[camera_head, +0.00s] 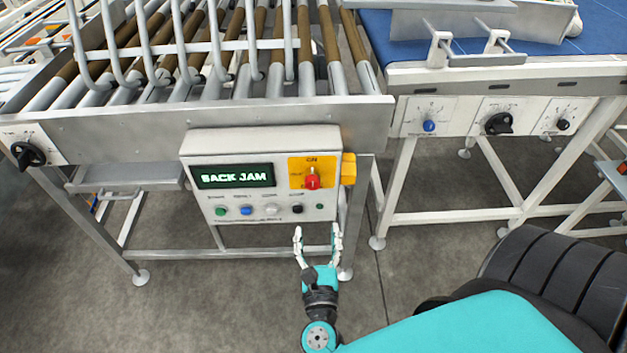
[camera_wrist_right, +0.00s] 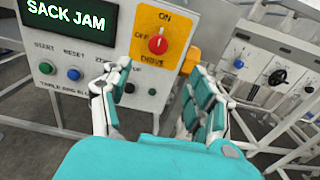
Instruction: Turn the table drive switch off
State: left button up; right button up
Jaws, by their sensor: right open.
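The table drive switch is a red knob (camera_head: 312,181) on a yellow plate (camera_head: 298,166) at the right of the control box (camera_head: 262,210). In the right wrist view the red knob (camera_wrist_right: 158,44) has ON above it, OFF to its left and DRIVE below. My right gripper (camera_head: 318,236) is open and empty, below the box's lower edge in the head view. In the right wrist view its fingers (camera_wrist_right: 160,90) stand apart below the yellow plate, not touching the knob. My left gripper is not in view.
The box's display (camera_head: 235,176) reads SACK JAM. Green (camera_head: 220,211), blue (camera_head: 246,210), white and black buttons line the box below it. A yellow block (camera_head: 348,169) juts from its right side. A roller conveyor (camera_head: 200,120) stands above; a blue belt (camera_head: 375,30) lies right.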

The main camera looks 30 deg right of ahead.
aim_at(313, 186)
jog(key=p+x, duration=0.3)
jog(key=x, duration=1.2)
jog(key=shift+w+p, duration=0.35)
jog(key=c, duration=1.2)
